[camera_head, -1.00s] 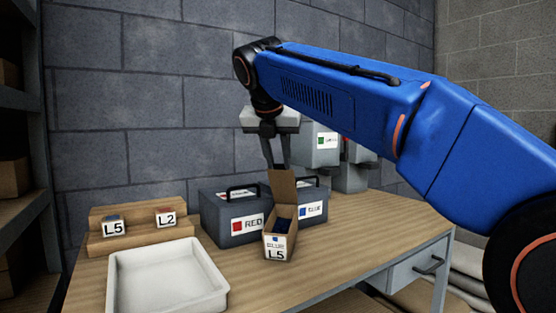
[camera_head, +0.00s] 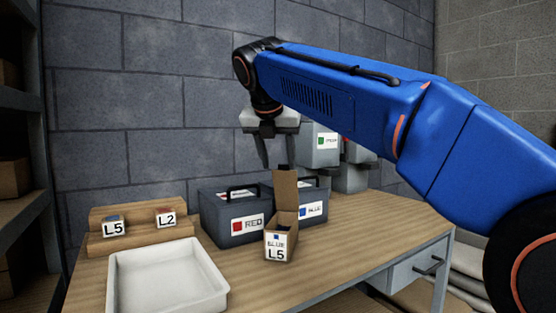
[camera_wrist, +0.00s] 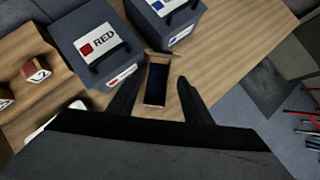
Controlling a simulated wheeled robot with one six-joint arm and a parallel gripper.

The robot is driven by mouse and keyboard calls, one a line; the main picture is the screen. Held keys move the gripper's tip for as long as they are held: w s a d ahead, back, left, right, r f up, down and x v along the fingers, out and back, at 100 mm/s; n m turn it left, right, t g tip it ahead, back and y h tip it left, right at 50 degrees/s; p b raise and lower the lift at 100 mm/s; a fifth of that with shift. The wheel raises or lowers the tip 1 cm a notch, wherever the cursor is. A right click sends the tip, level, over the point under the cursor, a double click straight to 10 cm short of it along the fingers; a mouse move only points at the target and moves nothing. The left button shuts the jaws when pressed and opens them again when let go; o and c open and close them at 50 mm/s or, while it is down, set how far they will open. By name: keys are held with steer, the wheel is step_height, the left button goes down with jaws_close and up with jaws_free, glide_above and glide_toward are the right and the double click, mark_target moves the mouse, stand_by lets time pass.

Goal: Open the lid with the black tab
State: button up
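In the wrist view the box (camera_wrist: 147,99) shows a dark interior between my fingertips. My gripper (camera_head: 278,160) is above and behind the box, fingers spread and empty; it also shows in the wrist view (camera_wrist: 158,88). Behind the box stand a grey RED case (camera_head: 222,208) and a grey BLUE case (camera_head: 316,196), the RED one with a black handle (camera_head: 241,189) on its lid. I cannot single out a black tab on any lid.
A white tray (camera_head: 165,304) lies at the front left. A wooden stepped rack (camera_head: 138,240) with small L5 and L2 tagged items is behind it. A grey container with a green label (camera_head: 322,150) is at the back. The table's right side (camera_head: 395,222) is clear.

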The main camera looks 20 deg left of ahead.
steer(key=v, duration=1.7)
steer(key=shift+s+r, duration=0.1)
steer(key=shift+r, duration=0.05)
steer(key=shift+c, duration=0.3)
